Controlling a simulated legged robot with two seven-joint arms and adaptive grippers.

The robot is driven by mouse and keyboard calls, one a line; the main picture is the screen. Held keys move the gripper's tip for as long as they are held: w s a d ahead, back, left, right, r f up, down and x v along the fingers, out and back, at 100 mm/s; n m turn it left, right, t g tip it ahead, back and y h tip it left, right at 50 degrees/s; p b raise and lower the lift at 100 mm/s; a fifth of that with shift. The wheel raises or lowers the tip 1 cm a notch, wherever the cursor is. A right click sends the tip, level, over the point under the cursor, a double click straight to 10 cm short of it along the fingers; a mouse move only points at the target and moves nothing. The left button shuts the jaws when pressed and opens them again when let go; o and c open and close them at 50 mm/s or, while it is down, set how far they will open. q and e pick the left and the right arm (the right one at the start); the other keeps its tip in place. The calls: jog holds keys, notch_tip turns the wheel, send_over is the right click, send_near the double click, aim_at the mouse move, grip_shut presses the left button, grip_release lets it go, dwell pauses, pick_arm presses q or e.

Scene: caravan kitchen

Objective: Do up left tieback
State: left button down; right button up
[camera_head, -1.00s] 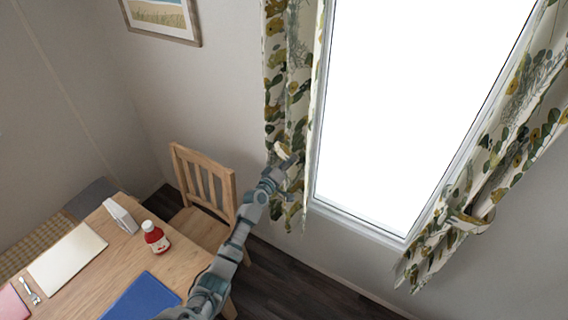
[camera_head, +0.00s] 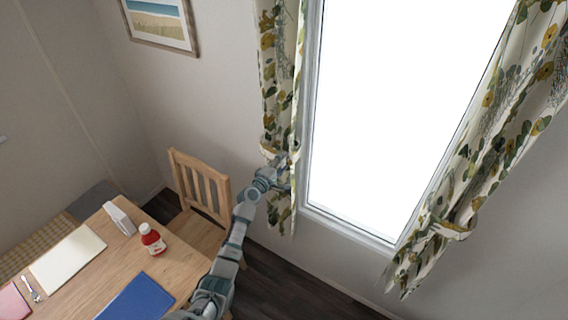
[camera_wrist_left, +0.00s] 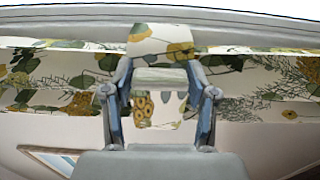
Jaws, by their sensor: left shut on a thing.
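The left curtain (camera_head: 280,65), white with green and yellow leaves, hangs at the left side of the window. The left tieback (camera_head: 268,151) is a band of the same cloth, across the curtain at its gathered waist. My left gripper (camera_head: 280,176) is at the curtain just below the band. In the left wrist view, my left gripper (camera_wrist_left: 158,78) is shut on the tieback (camera_wrist_left: 160,45), whose patterned cloth shows above and between the fingers. The curtain (camera_wrist_left: 60,80) spreads behind it. I cannot tell whether the band is fastened. My right gripper is not in view.
The right curtain (camera_head: 490,130) is gathered by its own tieback (camera_head: 450,229). A wooden chair (camera_head: 203,190) stands left of my arm. The table (camera_head: 190,262) holds a red bottle (camera_head: 152,238), a blue mat (camera_head: 137,299) and a napkin holder (camera_head: 120,218).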

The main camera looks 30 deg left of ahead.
pick_arm(q)
jog(key=shift+a, duration=0.1)
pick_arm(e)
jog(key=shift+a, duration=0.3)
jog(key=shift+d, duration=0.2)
pick_arm(q)
jog(key=c, duration=0.5)
grip_release()
jog(key=shift+c, duration=0.2)
jog(key=shift+o, duration=0.7)
jog(key=shift+a, duration=0.1)
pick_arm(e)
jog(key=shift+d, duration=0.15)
pick_arm(q)
jog(key=shift+a+f, duration=0.1)
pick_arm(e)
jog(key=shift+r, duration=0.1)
